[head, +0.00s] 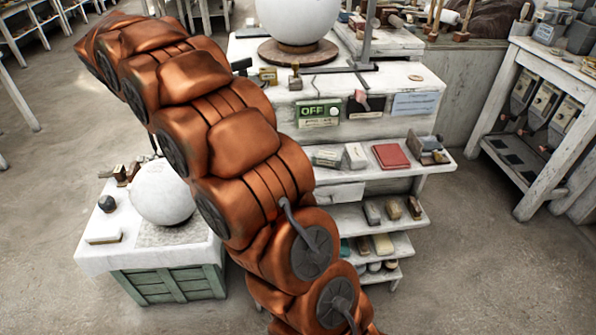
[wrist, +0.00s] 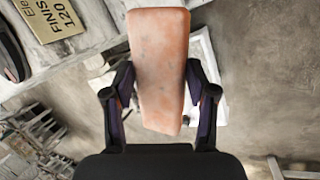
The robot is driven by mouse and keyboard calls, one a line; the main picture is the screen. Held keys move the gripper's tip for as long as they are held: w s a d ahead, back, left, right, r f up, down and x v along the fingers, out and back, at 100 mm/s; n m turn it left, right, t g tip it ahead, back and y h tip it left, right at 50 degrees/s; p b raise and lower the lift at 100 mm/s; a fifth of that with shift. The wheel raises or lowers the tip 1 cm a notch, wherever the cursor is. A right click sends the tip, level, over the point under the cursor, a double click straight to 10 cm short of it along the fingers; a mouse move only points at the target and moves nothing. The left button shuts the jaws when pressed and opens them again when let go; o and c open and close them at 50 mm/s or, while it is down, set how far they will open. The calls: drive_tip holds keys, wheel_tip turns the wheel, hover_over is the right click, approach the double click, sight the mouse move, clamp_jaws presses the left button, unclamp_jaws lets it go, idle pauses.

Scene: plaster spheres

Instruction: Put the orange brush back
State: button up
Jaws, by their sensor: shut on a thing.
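My gripper (wrist: 158,88) shows in the wrist view, its dark fingers closed on both sides of a long pale-orange block, the orange brush (wrist: 160,45). The brush points away from the wrist and hangs clear over the floor, with mottled pinkish patches on its face. No bristles can be made out. In the head view my large orange arm crosses the middle, and neither the gripper nor the brush can be made out there.
A white stand (head: 400,77) holds a large sphere (head: 298,20) and an OFF sign (head: 318,115). Its upper shelf (head: 440,160) carries a red block (head: 391,156); lower shelves carry several small blocks. A low table (head: 95,258) with a smaller sphere (head: 162,192) stands left. Floor is free at front right.

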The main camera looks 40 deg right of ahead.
drive_tip(key=s+d+r+n+t+y+b, duration=0.1)
drive_tip(key=s+d+r+n+b, duration=0.3)
drive_tip(key=d, duration=0.5)
drive_tip(key=s+d+r+n+t+y+b, duration=0.1)
drive_tip(key=s+d+r+n+b, duration=0.25)
drive_tip(key=d, duration=0.65)
drive_tip(key=s+d+r+n+t+y+b, duration=0.2)
drive_tip(key=s+d+n, duration=0.3)
drive_tip(key=d, duration=0.4)
wheel_tip(320, 180, down, 18)
drive_tip(key=n+p, duration=0.1)
drive_tip(key=p, duration=0.1)
drive_tip(key=shift+w+r+h+p, duration=0.25)
drive_tip(key=shift+w+h+p, duration=0.05)
drive_tip(key=shift+w+p, duration=0.1)
drive_tip(key=shift+d, duration=0.1)
drive_tip(key=shift+f+b, duration=0.35)
drive_tip(key=shift+f, duration=0.3)
drive_tip(key=o, duration=1)
